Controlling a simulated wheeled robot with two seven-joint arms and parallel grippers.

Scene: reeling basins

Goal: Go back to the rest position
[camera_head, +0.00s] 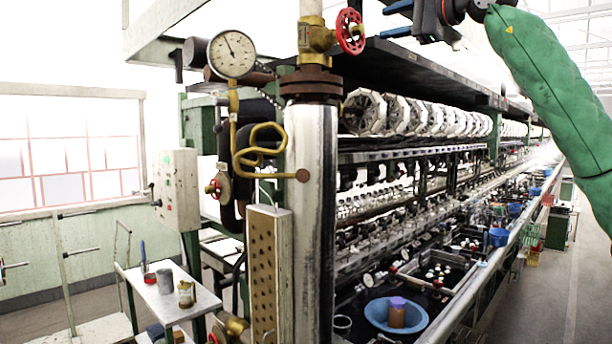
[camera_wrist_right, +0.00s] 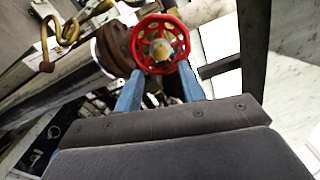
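My right arm, in a green sleeve, comes in from the upper right in the head view. Its right gripper (camera_head: 388,20) is at the top, with its blue fingers apart and nothing held. The gripper points left at the red handwheel (camera_head: 350,31), with a small gap between them in the head view. In the right wrist view the red handwheel (camera_wrist_right: 160,43) shows beyond and between the open blue fingertips of the right gripper (camera_wrist_right: 160,76). My left gripper is not in view.
A brass valve (camera_head: 316,40) tops the shiny vertical pipe (camera_head: 312,200), with a pressure gauge (camera_head: 231,54) at its left. The long reeling machine runs back to the right. A blue basin (camera_head: 396,328) sits low in front.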

